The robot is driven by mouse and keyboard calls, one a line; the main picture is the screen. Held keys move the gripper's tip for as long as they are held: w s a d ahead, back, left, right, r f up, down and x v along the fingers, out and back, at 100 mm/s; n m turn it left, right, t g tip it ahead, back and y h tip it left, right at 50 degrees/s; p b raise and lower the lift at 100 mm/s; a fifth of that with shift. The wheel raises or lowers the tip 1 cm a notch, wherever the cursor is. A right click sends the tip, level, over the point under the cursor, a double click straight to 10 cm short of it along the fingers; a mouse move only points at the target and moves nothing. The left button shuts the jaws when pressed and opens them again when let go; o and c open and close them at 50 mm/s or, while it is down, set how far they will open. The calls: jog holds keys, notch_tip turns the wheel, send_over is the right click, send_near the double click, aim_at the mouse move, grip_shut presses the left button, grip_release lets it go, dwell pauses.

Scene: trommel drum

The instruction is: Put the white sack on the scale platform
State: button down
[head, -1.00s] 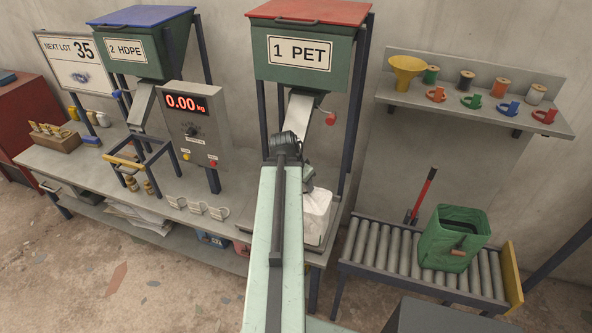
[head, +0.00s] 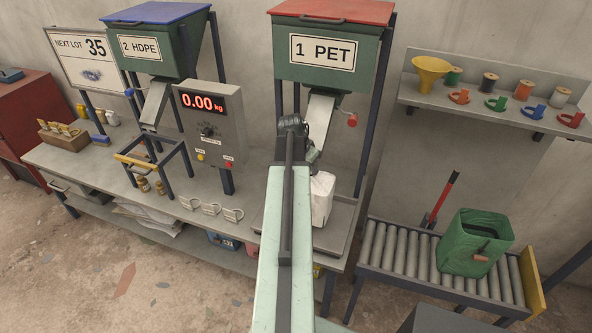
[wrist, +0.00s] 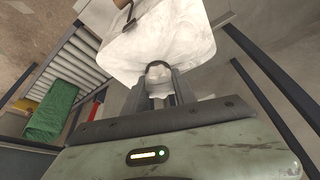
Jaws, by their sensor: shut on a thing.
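The white sack (head: 321,198) hangs upright below my gripper in the head view, in front of the PET chute. It overlaps the scale platform (head: 340,238), a flat grey plate on the right end of the bench. I cannot tell whether its base touches the plate. In the wrist view the sack (wrist: 150,40) fills the top middle, and my gripper (wrist: 160,77) is shut on its gathered pale neck. My arm partly hides the gripper and the sack's left side in the head view.
The display (head: 205,103) reads 0.00 kg. The PET chute (head: 318,120) stands close behind the gripper. A roller conveyor (head: 400,262) with a green bag (head: 470,235) is on the right.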

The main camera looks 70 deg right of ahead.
jog(key=shift+w+d, duration=0.6)
jog(key=shift+d, duration=0.05)
notch_tip(320, 180, down, 4)
jog(key=b, duration=0.4)
jog(key=shift+s, duration=0.1)
jog(key=shift+r, duration=0.2)
jog(key=c, duration=1.4)
grip_release()
jog(key=shift+w+f, duration=0.2)
jog(key=shift+c, duration=0.2)
jog(key=o, duration=0.4)
jog(key=shift+a+r, duration=0.1)
jog(key=p+v, duration=1.1)
jog(key=v, duration=0.1)
jog(key=shift+r, duration=0.15)
